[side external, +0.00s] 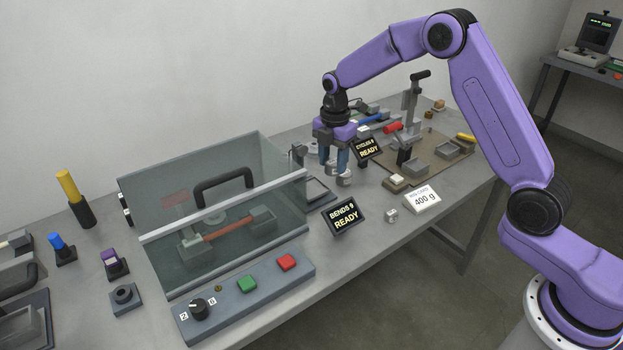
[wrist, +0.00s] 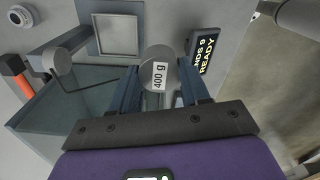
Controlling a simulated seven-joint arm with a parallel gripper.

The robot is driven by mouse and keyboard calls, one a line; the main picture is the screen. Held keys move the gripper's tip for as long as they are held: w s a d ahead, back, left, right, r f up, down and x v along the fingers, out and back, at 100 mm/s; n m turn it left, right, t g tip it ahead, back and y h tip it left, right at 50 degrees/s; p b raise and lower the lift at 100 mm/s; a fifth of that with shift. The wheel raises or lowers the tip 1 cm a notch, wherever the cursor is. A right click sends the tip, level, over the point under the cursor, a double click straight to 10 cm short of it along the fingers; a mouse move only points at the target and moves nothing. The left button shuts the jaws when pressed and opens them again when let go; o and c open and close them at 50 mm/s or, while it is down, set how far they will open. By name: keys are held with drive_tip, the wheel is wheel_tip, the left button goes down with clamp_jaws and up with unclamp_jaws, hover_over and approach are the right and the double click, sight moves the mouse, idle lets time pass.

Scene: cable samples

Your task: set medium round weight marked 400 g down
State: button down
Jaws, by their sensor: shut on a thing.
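The round grey weight (wrist: 158,70) marked 400 g sits between the two blue fingers of my gripper (wrist: 160,90) in the wrist view, its label facing the camera. In the side view my gripper (side external: 335,166) points down over the table, right of the clear-walled box, and is shut on the weight (side external: 343,179). The fingers partly hide it. I cannot tell whether its underside touches the table.
A square pad (wrist: 115,35) lies close to the weight, beside the clear box (side external: 215,215). The BENDS display (side external: 345,215) stands in front. A small metal piece (side external: 391,215) and a 400 g card (side external: 422,200) are to the right. A brown mat (side external: 430,160) holds fixtures.

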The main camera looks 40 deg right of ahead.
drive_tip(key=w+f, duration=0.7)
drive_tip(key=w, duration=0.1)
drive_tip(key=shift+a+f, duration=0.15)
drive_tip(key=shift+a, duration=0.2)
drive_tip(key=shift+f, duration=1.55)
drive_tip(key=c, duration=0.5)
unclamp_jaws()
drive_tip(key=shift+f, duration=0.15)
drive_tip(key=shift+c, duration=0.2)
wheel_tip(320, 180, up, 12)
drive_tip(key=shift+r, duration=0.2)
